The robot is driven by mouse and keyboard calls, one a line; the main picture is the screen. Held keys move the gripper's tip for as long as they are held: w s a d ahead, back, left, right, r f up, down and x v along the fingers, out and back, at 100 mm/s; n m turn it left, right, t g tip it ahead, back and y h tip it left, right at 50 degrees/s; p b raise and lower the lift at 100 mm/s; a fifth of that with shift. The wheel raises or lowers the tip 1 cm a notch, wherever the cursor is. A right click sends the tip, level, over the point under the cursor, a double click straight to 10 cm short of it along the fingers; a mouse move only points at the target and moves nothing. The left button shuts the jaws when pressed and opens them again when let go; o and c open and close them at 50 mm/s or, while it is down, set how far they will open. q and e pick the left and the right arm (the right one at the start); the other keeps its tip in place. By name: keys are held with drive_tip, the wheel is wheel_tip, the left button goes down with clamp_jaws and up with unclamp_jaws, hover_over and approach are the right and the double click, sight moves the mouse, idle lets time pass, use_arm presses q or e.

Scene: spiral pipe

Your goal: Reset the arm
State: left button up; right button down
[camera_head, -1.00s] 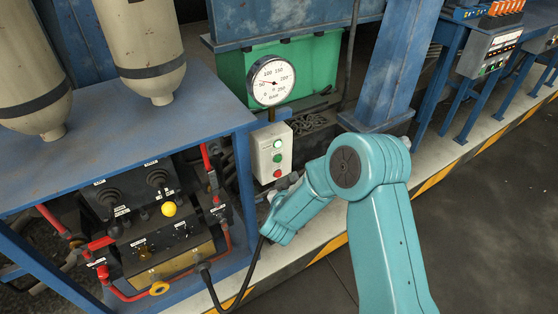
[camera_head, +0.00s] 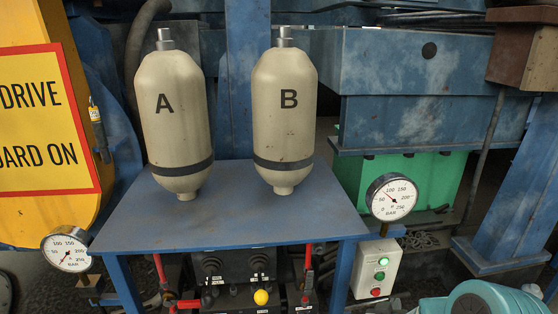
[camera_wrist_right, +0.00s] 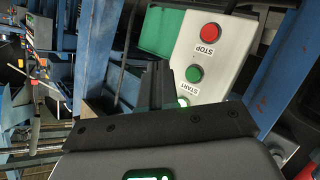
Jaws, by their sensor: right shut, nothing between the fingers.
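My right arm (camera_head: 482,301) is teal and shows only in part at the bottom right of the head view. In the right wrist view the dark fingers of my right gripper (camera_wrist_right: 158,74) are shut with nothing between them. They point toward the pale control box (camera_wrist_right: 220,55), with its red STOP button (camera_wrist_right: 211,32) and green START button (camera_wrist_right: 194,73). A lower green light (camera_wrist_right: 183,102) is partly hidden by the gripper. I cannot tell whether the fingers touch the box. The box (camera_head: 372,284) also shows in the head view, left of my arm. My left gripper is not in view.
Tanks A (camera_head: 174,130) and B (camera_head: 284,125) stand on a blue table (camera_head: 230,222). A gauge (camera_head: 391,197) sits above the control box, and another gauge (camera_head: 67,250) is at the left. Valves and a yellow knob (camera_head: 261,297) are under the table. A blue post stands at the right.

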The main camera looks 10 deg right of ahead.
use_arm(q)
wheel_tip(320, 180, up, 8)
drive_tip(key=p, duration=0.6)
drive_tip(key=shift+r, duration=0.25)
use_arm(e)
drive_tip(key=s+a+f+g+y, duration=0.3)
drive_tip(key=s+a+y, duration=0.1)
drive_tip(key=s+a, duration=0.3)
drive_tip(key=s+a+f+g+y, duration=0.3)
drive_tip(key=s+a+f+y, duration=0.1)
drive_tip(key=s+a, duration=0.4)
drive_tip(key=s+a+f+n+g+y, duration=0.1)
drive_tip(key=s+a+f+g+y, duration=0.2)
drive_tip(key=s+a, duration=0.5)
drive_tip(key=s+g+y, duration=0.1)
drive_tip(key=s+y, duration=0.1)
drive_tip(key=s, duration=0.1)
drive_tip(key=shift+s+f+y, duration=0.35)
drive_tip(key=shift+y, duration=0.05)
